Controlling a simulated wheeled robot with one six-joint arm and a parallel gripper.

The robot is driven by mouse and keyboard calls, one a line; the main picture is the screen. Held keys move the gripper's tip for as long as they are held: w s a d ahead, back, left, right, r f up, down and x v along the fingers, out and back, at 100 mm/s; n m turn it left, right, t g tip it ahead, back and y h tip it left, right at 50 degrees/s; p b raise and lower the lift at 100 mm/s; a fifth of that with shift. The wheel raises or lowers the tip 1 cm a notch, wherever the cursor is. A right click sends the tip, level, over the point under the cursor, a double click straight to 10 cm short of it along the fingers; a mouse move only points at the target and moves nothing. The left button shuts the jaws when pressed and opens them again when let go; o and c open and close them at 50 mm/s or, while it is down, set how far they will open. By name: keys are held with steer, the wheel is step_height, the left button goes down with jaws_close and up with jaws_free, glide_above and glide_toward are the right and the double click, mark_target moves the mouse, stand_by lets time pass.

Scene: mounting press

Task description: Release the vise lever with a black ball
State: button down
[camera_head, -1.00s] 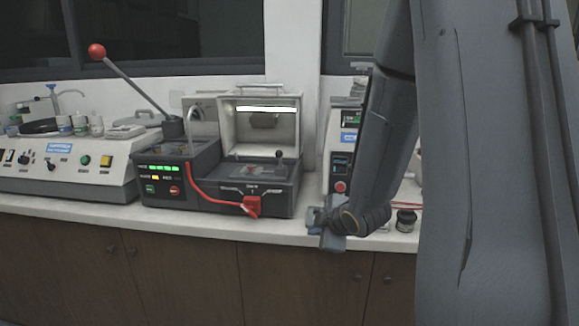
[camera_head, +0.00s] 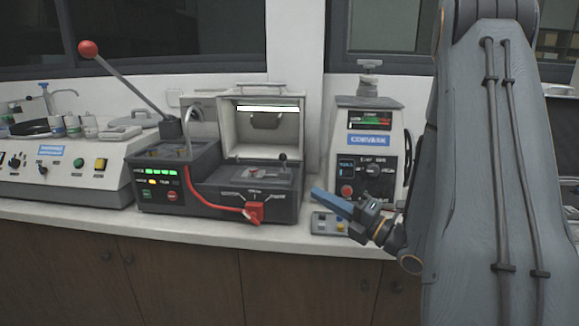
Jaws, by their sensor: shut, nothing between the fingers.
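The vise lever with a black ball (camera_head: 282,157) stands upright at the right of the press bed, inside the open cutting chamber of the dark machine (camera_head: 245,195). A small part (camera_head: 256,173) sits on the bed to its left. My gripper (camera_head: 326,200) is shut and empty. It is in front of the counter's right part, to the right of and lower in the picture than the black ball, clearly apart from it. Its fingers point to the upper left.
A long lever with a red ball (camera_head: 88,48) rises at the left. A red handle (camera_head: 254,212) is on the machine's front. The raised white hood (camera_head: 262,125) stands behind the bed. A Conrask-labelled unit (camera_head: 370,150) and a small button box (camera_head: 325,223) are at the right.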

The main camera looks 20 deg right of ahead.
steer(key=shift+s+d+r, duration=0.1)
steer(key=shift+s+r, duration=0.05)
steer(key=p, duration=0.4)
glide_toward(284, 163)
steer(key=a, duration=0.1)
steer(key=w+a+r, duration=0.1)
steer(key=a, duration=0.1)
steer(key=a+r, duration=0.1)
steer(key=a, duration=0.1)
steer(key=shift+w+r, duration=0.2)
steer(key=shift+w, duration=0.1)
steer(key=shift+w+d+r, duration=0.15)
steer(key=shift+w+r, duration=0.1)
steer(key=shift+w, duration=0.45)
steer(key=shift+d, duration=0.1)
